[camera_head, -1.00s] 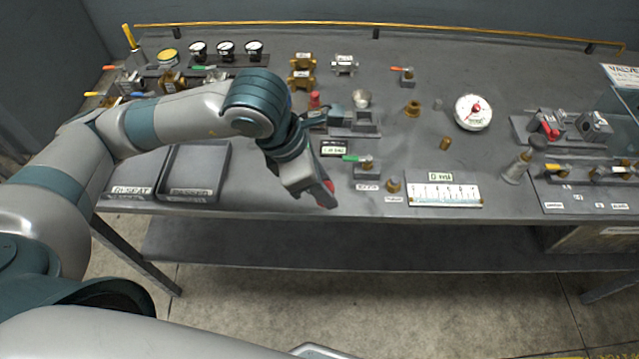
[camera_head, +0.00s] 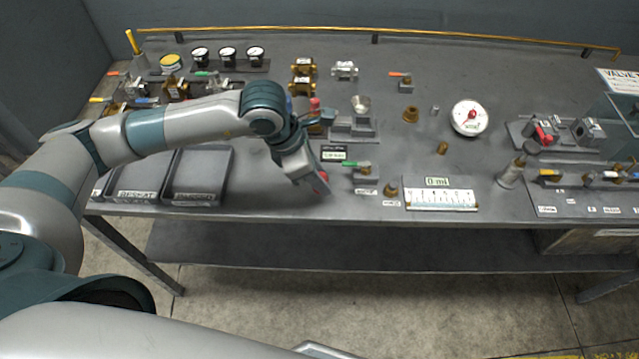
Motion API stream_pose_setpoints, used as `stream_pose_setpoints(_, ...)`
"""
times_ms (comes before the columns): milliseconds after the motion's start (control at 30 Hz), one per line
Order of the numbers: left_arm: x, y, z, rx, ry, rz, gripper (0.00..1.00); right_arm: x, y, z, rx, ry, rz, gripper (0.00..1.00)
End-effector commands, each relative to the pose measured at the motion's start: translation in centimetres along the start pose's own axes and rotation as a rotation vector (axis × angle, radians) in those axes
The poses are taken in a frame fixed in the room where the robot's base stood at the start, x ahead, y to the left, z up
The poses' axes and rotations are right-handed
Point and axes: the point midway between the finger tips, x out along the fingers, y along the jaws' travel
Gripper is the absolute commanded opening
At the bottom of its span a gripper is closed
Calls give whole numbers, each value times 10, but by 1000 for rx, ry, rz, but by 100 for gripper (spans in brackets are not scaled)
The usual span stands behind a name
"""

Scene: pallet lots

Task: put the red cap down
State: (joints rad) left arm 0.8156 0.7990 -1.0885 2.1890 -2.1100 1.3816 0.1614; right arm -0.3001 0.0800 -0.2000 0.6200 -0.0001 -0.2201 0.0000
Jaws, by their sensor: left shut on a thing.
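The red cap (camera_head: 323,177) is a small red piece at the tip of my left gripper (camera_head: 317,184). The jaws are shut on it and hide most of it. I cannot tell whether the cap touches the bench top. My right gripper is not in view.
Two shallow grey trays stand left of the gripper, the nearer one being this tray (camera_head: 228,180). A scale plate (camera_head: 440,199), a brass fitting (camera_head: 390,188) and a round white gauge (camera_head: 469,117) are to the right. Bare bench (camera_head: 262,190) lies between tray and gripper.

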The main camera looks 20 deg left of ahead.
Motion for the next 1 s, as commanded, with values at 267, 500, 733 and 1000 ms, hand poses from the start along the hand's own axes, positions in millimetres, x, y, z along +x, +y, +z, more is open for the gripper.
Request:
stream_pose_setpoints(267, 26, -1, -12, -2, 3, -1, 5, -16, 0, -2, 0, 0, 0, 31)
stream_pose_setpoints(500, 30, 0, -13, 0, 1, 0, 5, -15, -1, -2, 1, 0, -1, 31)
stream_pose_setpoints(733, 32, 0, -14, 0, 1, 0, 31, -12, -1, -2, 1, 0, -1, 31)
stream_pose_setpoints(1000, 32, 0, -14, 0, 1, 0, 45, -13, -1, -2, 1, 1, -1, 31)
